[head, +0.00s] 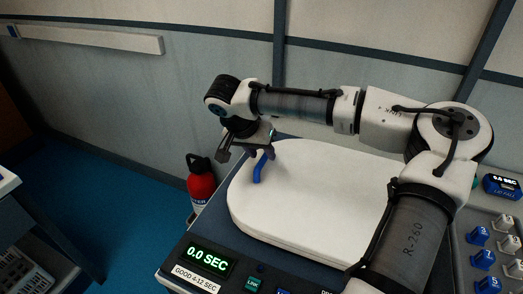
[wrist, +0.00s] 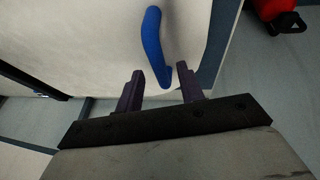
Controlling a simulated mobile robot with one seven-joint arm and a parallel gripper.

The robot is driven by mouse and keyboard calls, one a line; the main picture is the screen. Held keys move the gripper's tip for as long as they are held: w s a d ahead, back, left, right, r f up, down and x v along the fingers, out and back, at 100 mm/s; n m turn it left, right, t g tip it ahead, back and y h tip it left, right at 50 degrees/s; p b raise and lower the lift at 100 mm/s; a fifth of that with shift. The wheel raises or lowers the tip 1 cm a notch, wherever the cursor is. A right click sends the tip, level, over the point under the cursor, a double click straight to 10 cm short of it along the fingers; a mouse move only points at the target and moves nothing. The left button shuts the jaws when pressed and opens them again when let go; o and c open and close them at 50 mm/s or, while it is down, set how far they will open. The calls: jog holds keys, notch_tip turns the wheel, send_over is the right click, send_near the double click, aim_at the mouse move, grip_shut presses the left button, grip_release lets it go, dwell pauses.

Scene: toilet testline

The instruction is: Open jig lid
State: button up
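The jig lid (head: 315,195) is a closed white rounded slab lying on the dark test bench. A blue handle (head: 259,167) stands on its left part. In the wrist view, the handle (wrist: 153,45) is above the fingertips, its lower end close to the gap between them. My gripper (head: 240,150) is just behind and left of the handle in the head view. I cannot tell whether a finger touches the handle.
A display (head: 207,258) reading 0.0 SEC is on the bench front. Blue knobs (head: 482,259) are at the right. A red fire extinguisher (head: 201,185) stands left of the bench. A wall is close behind; blue floor (head: 120,210) is open at left.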

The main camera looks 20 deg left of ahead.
jog(key=shift+w+d+f, duration=0.1)
jog(key=shift+w+f, duration=0.1)
jog(key=shift+f, duration=0.25)
grip_shut()
jog(key=shift+r, duration=0.15)
